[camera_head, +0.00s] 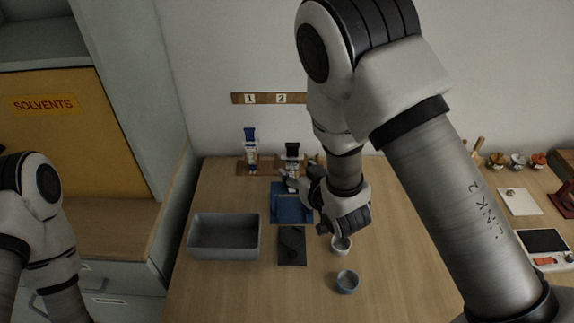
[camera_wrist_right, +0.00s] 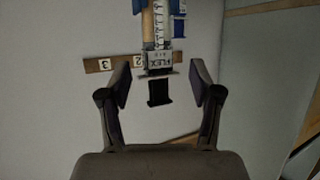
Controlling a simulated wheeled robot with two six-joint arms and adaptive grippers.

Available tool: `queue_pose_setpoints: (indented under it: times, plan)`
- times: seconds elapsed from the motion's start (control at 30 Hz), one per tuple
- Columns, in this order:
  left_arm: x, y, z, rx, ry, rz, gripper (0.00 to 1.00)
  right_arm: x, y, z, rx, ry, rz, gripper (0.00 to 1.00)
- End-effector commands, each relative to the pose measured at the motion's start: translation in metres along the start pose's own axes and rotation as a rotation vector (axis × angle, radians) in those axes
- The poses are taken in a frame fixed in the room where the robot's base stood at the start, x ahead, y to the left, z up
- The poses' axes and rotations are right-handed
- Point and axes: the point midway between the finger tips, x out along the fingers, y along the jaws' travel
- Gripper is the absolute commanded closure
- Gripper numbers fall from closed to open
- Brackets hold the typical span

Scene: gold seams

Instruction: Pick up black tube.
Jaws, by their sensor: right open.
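The black tube (camera_head: 292,151), with a black cap and a printed white label, stands upright at the back of the table, right of a blue-capped tube (camera_head: 250,138). My right gripper (camera_head: 298,186) is in front of it. In the right wrist view, my open gripper (camera_wrist_right: 160,78) has a finger on either side of the black tube's cap (camera_wrist_right: 158,92), with gaps on both sides. Whether the tube is fully between the fingers in depth I cannot tell. The tube's lower part is partly hidden by my gripper in the head view. My left gripper is out of view.
A grey bin (camera_head: 225,255) stands at the left on the table, beside a dark tray (camera_head: 292,258). A blue mat (camera_head: 284,214) lies under my gripper. A number strip (camera_head: 268,98) is on the wall.

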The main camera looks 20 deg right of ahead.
Motion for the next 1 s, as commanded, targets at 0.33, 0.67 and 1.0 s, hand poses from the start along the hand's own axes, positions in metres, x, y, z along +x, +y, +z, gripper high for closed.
queue_pose_setpoints:
  times: [0.33, 0.67, 1.0]
  plan:
    - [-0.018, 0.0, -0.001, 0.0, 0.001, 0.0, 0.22, 0.043, 0.003, -0.003, -0.001, -0.002, 0.0, 0.36]
    - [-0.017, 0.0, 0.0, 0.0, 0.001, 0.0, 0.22, 0.043, 0.003, -0.002, 0.0, -0.003, 0.0, 1.0]
    - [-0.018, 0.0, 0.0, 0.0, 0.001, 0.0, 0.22, 0.042, 0.003, -0.002, 0.0, -0.006, 0.0, 1.0]
